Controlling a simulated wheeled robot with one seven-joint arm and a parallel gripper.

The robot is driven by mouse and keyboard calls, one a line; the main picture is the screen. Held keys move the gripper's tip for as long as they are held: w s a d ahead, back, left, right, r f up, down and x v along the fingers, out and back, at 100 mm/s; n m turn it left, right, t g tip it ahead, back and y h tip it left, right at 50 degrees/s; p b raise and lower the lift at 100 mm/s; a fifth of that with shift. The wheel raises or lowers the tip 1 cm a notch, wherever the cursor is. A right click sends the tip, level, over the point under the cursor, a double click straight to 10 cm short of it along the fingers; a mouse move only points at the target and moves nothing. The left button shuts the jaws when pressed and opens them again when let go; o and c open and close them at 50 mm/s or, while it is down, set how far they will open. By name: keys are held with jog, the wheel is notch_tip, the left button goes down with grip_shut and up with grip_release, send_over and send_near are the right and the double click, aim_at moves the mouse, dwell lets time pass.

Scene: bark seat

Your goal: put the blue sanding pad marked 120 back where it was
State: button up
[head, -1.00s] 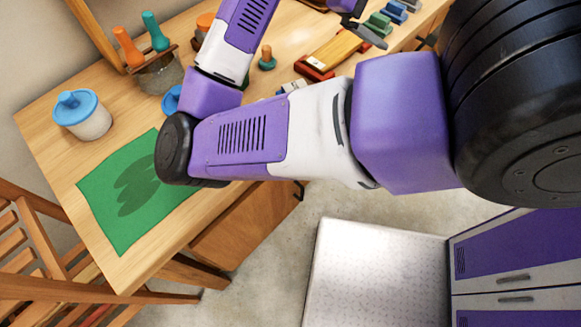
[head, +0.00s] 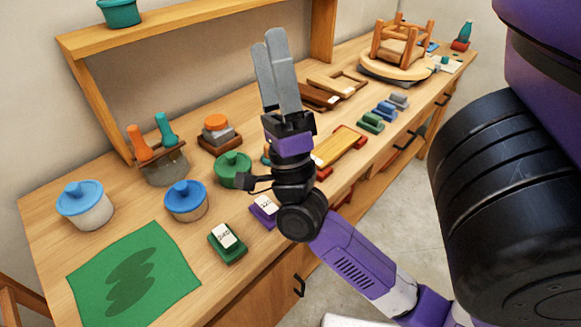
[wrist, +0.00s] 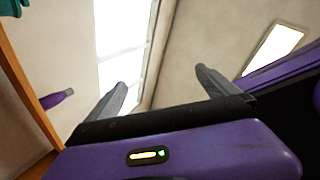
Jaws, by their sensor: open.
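My gripper (head: 267,45) is raised over the bench and points upward, its two grey fingers apart. In the wrist view the fingers (wrist: 163,90) have only walls and bright panels between and beyond them, so it is empty. A small blue block (head: 385,109) lies on the bench right of the gripper, between a green block (head: 371,122) and a grey block (head: 399,100). I cannot read a 120 on it or tell whether it is the sanding pad. A green pad (head: 228,250) and a purple pad (head: 264,211) with white labels lie near the front edge; their numbers are unclear.
A green cloth (head: 85,285) covers the left end. Blue-lidded pots (head: 85,205) (head: 186,202), a green-lidded pot (head: 233,170) and a yellow-topped piece with red ends (head: 338,147) crowd the middle. A small stool (head: 403,42) stands far right. A shelf (head: 165,28) rises behind.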

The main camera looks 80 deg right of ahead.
jog(key=w+a+f+n+t+y, duration=0.2)
jog(key=a+f+n+y, duration=0.3)
jog(key=f+n+y, duration=0.4)
jog(key=w+a+f+n+t+y, duration=0.1)
jog(key=a+f+n+t+y, duration=0.1)
jog(key=a+f+n+y, duration=0.65)
jog(key=s+a+f+n+g+y, duration=0.3)
jog(key=s+a+f+n+g, duration=0.1)
jog(key=f, duration=0.3)
jog(key=s+a+f+n+g+y, duration=0.3)
jog(key=s+a+f+n+g, duration=0.1)
jog(key=s+a+f+n, duration=0.1)
notch_tip(320, 180, down, 2)
jog(key=shift+s+f, duration=0.25)
jog(key=shift+s, duration=0.6)
